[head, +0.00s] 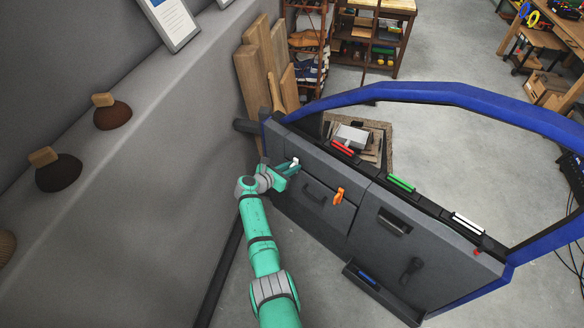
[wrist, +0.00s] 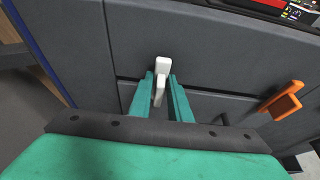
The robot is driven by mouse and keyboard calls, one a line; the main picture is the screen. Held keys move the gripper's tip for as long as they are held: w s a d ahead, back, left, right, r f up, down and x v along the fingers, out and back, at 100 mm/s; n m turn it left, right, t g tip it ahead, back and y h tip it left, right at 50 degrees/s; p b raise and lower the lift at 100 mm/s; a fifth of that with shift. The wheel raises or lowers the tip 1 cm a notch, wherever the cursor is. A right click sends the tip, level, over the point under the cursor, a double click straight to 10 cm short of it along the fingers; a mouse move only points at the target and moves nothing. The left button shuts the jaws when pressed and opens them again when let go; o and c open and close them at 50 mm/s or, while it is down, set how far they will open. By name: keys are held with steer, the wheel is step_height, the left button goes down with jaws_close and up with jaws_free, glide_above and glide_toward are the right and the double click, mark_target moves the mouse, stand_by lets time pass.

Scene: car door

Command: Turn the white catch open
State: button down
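The white catch (wrist: 162,66) is on the dark grey door panel (wrist: 215,50), over a seam between two panel sections. It is a small upright lever, and its upper end shows above my fingertips. My gripper (wrist: 161,82) has its two green fingers on either side of the catch's lower part. The fingers look parted, with narrow gaps beside the catch; firm contact does not show. In the head view my gripper (head: 288,168) is at the door's left part, with the white catch (head: 295,162) at its tip, partly hidden by the fingers.
An orange catch (head: 339,196) sits right of my gripper. Red (head: 343,147), green (head: 401,183) and white (head: 468,223) strips lie along the door's top edge. The blue window frame (head: 440,93) arches above. A grey wall ledge (head: 150,90) runs along the left.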

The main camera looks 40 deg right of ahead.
stand_by(0.3)
steer(key=shift+s+d+f+m+t+h, duration=0.1)
steer(key=shift+s+f+m+t+h, duration=0.15)
steer(key=shift+m+t, duration=1.5)
steer(key=shift+s+a+f+m+t+h, duration=0.15)
steer(key=shift+m+t, duration=0.65)
steer(key=shift+m, duration=1.85)
steer(key=shift+s+d+f+m+t+h, duration=0.15)
steer(key=shift+s+f+m+t+h, duration=0.15)
steer(key=shift+m+t, duration=1.45)
steer(key=shift+m+g, duration=0.5)
steer(key=shift+m, duration=0.15)
steer(key=c, duration=1.8)
jaws_free()
steer(key=shift+c, duration=0.2)
steer(key=shift+n, duration=0.3)
